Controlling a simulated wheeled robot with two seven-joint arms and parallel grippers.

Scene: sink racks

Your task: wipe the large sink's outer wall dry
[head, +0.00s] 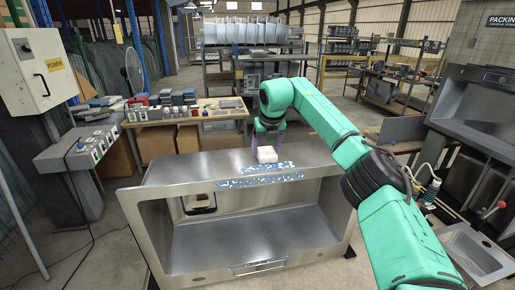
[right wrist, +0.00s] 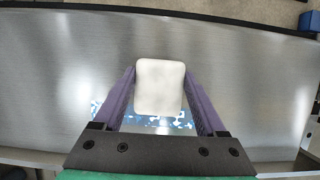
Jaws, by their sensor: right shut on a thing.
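The large sink (head: 200,168) is a bare steel box with its open side facing me and a flat steel wall on top; that wall fills most of the right wrist view (right wrist: 60,60). Blue-and-white speckled patches (head: 262,181) lie along the wall's near edge and just behind it; some show beside and below the pad in the right wrist view (right wrist: 175,123). My right gripper (head: 267,141) is shut on a white pad (head: 266,155), held between its purple fingers over the wall, just behind the patches. Whether the pad touches the steel is unclear. My left gripper is out of view.
A workbench (head: 185,118) with boxes and small parts stands behind the sink at left. A control console (head: 88,150) stands at far left. A smaller steel sink (head: 478,250) lies at lower right. The top wall is otherwise clear.

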